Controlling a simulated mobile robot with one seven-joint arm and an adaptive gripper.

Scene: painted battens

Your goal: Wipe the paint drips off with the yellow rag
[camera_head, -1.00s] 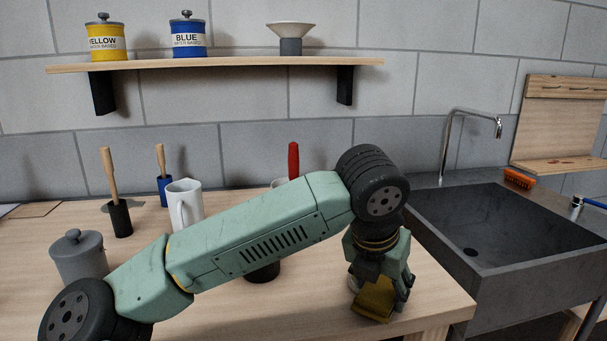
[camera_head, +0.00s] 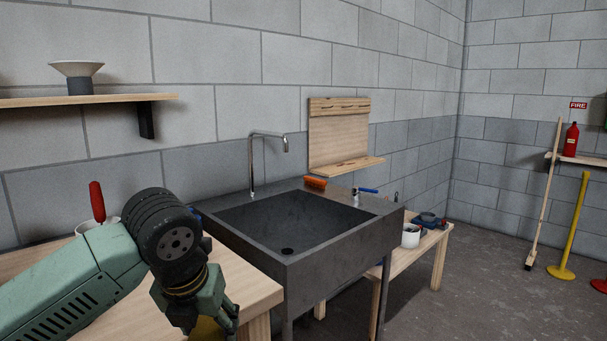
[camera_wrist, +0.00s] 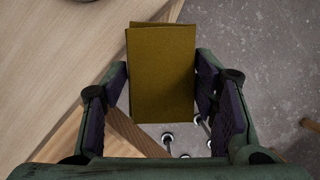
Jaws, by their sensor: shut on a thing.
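My gripper (camera_head: 222,312) is at the front right corner of the wooden worktop (camera_head: 256,290), pointing down. In the wrist view the yellow rag (camera_wrist: 162,75) is folded flat between my gripper's fingers (camera_wrist: 163,92), and it hangs over the worktop's edge and the floor. In the head view only a bit of the rag (camera_head: 207,329) shows behind the fingers. A wooden batten board (camera_head: 338,136) stands against the wall behind the sink. Small dark reddish marks, perhaps paint drips (camera_head: 348,163), lie on its lower ledge; they are too small to make out clearly.
A grey stone sink (camera_head: 330,262) with a chrome tap (camera_head: 252,165) stands right of the worktop. An orange brush (camera_head: 316,183) lies on its back rim. A low bench (camera_head: 428,255) with a white pot (camera_head: 411,236) stands beyond. The floor at right is mostly free.

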